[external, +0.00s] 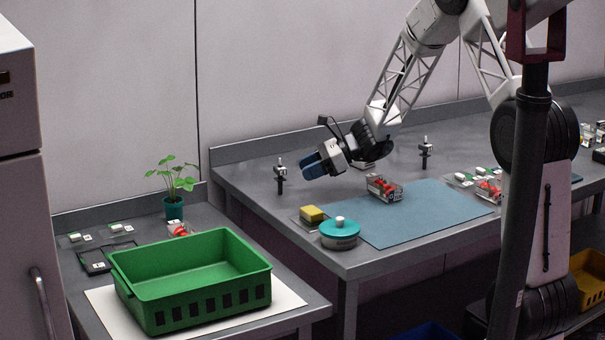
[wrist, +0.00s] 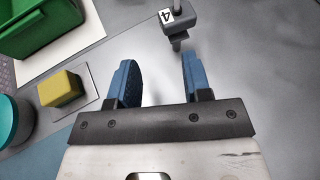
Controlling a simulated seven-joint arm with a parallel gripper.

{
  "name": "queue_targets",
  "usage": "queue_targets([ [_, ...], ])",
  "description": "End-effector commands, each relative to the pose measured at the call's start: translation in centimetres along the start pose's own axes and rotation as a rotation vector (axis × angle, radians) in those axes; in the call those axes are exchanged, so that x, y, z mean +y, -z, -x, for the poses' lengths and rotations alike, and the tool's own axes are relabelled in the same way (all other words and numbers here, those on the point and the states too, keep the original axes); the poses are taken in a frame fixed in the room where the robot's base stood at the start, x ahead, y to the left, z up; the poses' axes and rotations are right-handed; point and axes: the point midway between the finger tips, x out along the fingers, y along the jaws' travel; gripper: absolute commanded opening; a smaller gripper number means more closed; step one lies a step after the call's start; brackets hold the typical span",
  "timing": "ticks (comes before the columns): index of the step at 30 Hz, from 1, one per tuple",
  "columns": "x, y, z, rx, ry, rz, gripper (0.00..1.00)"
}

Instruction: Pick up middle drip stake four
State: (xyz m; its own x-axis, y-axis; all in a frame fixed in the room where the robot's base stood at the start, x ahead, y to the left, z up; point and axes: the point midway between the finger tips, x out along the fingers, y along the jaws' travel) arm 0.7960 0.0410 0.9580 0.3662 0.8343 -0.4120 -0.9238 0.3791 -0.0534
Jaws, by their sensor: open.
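A drip stake with a grey head and a white tag reading 4 (wrist: 178,20) is at the top of the wrist view, just beyond my right fingertip. In the external view this appears to be the left stake (external: 281,172), standing upright on the grey bench. My gripper (external: 309,166) is to its right, tilted toward it and apart from it. In the wrist view its two blue fingers (wrist: 158,62) are spread, with only bare bench between them. The lower part of the stake is mostly hidden in the wrist view.
Another stake (external: 425,152) stands further right. A clear punnet of red berries (external: 383,188) is on the blue mat (external: 425,215). A yellow sponge (external: 312,213) and a teal-lidded tub (external: 340,232) are near the front edge. A green crate (external: 190,262) stands at left.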

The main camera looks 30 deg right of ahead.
Motion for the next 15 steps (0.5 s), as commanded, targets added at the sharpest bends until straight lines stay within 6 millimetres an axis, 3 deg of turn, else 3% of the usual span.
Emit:
queue_targets([
  [6, -1.7, 1.5, -0.8, -0.029, 0.033, -0.069, 0.45],
  [15, -1.8, 1.6, -0.8, -0.032, 0.036, -0.075, 0.45],
])
